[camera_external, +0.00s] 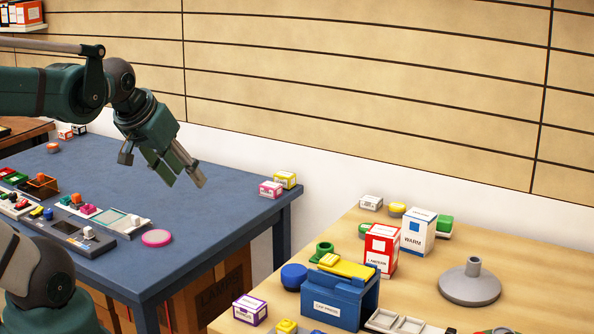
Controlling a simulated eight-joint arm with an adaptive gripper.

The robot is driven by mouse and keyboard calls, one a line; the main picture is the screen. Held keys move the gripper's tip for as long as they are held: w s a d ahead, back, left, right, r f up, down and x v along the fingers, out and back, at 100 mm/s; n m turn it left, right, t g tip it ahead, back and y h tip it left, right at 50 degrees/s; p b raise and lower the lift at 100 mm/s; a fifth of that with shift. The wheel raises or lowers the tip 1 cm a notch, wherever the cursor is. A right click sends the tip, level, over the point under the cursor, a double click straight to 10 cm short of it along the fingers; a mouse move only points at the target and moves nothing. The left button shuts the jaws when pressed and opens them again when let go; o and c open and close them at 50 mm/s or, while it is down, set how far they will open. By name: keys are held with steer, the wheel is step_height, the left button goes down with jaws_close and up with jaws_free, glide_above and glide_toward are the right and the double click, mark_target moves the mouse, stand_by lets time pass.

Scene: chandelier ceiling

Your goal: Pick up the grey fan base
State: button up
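The grey fan base (470,283) stands on the light wooden table at the right of the external view. It is a round disc with a short upright stem in its middle. My gripper (179,178) is high at the left, above the blue table, pointing down and to the right. Its fingers are spread apart with nothing seen between them. It is far from the fan base, well to its left, and does not touch it.
White trays (403,322) lie at the front. The blue table (215,210) holds small boxes and a pink disc (156,238). A gap separates the tables.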

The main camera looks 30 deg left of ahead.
steer(key=shift+o, duration=0.3)
steer(key=shift+r, duration=0.1)
stand_by(0.3)
steer(key=w+d+r+n+g+h+p, duration=0.1)
steer(key=w+d+r+n+p, duration=0.15)
steer(key=w+d, duration=0.2)
steer(key=w+d+r+n+g+p, duration=0.1)
steer(key=w+d+r+n, duration=0.1)
steer(key=w+d+r, duration=0.3)
steer(key=n+g+p, duration=0.5)
steer(key=n+p, duration=0.4)
steer(key=n, duration=0.6)
glide_above(469, 259)
steer(key=shift+h, duration=0.4)
step_height(469, 259, down, 19)
steer(key=shift+w+r, duration=0.1)
steer(key=shift+w, duration=0.05)
